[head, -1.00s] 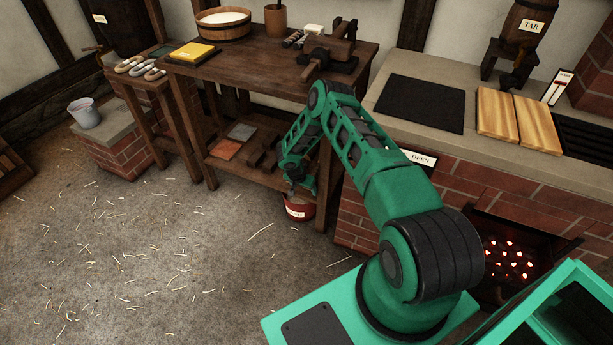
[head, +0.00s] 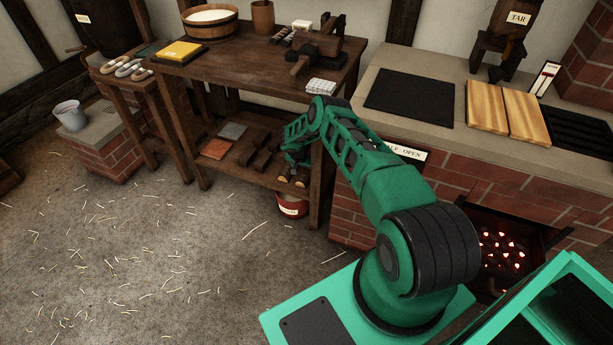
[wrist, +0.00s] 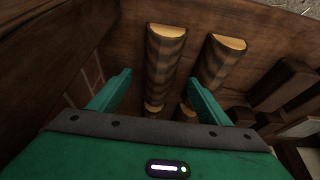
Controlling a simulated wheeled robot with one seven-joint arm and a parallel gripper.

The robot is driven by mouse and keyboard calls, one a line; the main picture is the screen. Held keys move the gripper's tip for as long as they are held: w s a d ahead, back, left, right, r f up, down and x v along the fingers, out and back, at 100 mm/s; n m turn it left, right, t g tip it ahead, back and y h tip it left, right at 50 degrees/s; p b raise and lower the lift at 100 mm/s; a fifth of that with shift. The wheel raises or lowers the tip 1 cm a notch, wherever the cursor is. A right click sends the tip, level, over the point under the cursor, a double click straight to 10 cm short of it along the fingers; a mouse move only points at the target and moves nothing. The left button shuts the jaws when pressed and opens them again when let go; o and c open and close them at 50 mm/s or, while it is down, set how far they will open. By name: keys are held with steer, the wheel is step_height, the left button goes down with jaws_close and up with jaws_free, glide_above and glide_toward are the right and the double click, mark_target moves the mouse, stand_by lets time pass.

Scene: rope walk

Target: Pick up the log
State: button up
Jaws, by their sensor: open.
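Two brown logs with pale cut ends lie side by side on the lower shelf of the wooden bench; the wrist view shows the left log (wrist: 165,60) and the right log (wrist: 218,62). More pale ends show lower down, partly hidden by my gripper. In the head view, log ends (head: 300,182) show just below my gripper (head: 297,165). In the wrist view my gripper (wrist: 160,78) is open, with its green fingers to either side of the left log. I cannot tell how far above the log the fingertips are. Nothing is held.
The bench top (head: 240,62) is above my gripper. Dark blocks (head: 262,160) and flat tiles (head: 215,149) lie left of the logs on the shelf. A red bucket (head: 291,208) stands below. The brick hearth (head: 350,215) is to the right; the floor at left is open.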

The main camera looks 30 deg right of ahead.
mark_target(305, 172)
steer(key=shift+x, duration=2.05)
steer(key=shift+a, duration=0.2)
steer(key=c, duration=1.3)
